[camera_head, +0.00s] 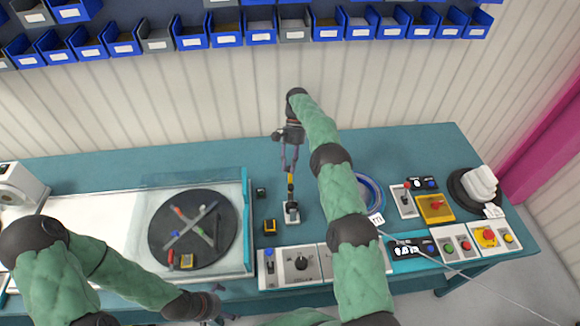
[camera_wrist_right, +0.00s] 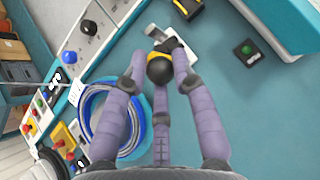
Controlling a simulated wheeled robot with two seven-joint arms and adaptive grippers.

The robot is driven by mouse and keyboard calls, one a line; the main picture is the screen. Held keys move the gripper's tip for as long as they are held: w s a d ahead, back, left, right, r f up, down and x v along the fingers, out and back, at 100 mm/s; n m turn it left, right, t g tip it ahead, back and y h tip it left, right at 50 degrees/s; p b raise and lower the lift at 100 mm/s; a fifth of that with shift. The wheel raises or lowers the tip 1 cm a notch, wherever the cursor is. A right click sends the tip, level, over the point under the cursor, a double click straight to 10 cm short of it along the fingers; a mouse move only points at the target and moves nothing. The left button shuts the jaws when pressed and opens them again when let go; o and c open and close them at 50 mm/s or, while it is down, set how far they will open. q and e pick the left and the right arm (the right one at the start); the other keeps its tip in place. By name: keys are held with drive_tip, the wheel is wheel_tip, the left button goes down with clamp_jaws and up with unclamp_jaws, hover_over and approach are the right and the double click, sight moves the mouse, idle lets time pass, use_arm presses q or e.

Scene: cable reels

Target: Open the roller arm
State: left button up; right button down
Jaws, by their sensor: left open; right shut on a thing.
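The roller arm (camera_head: 291,190) is a short yellow and black lever on a small light base (camera_head: 292,216), on the teal bench in front of the control panel. My right gripper (camera_head: 290,168) reaches down over it from behind. In the right wrist view my right gripper's purple fingers (camera_wrist_right: 161,66) are shut around the lever's rounded black and yellow end (camera_wrist_right: 160,70); the fingers partly hide the rest. My left gripper (camera_head: 216,306) is low in the head view, in front of the bench edge, open and away from the roller arm.
A black round turntable (camera_head: 160,238) lies at the left behind a clear panel (camera_head: 248,215). A blue cable coil (camera_head: 374,190) is right of my right arm. Switch boxes (camera_head: 300,262) line the front edge. Blue bins (camera_head: 260,30) hang on the wall.

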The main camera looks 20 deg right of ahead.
drive_tip(key=shift+s+f, duration=0.15)
drive_tip(key=shift+f, duration=0.8)
drive_tip(key=c, duration=1)
unclamp_jaws()
drive_tip(key=shift+w, duration=0.2)
drive_tip(key=shift+w+d+r, duration=0.1)
drive_tip(key=shift+d+r, duration=0.05)
drive_tip(key=shift+d, duration=0.05)
drive_tip(key=shift+a+r, duration=0.1)
drive_tip(key=shift+r, duration=0.25)
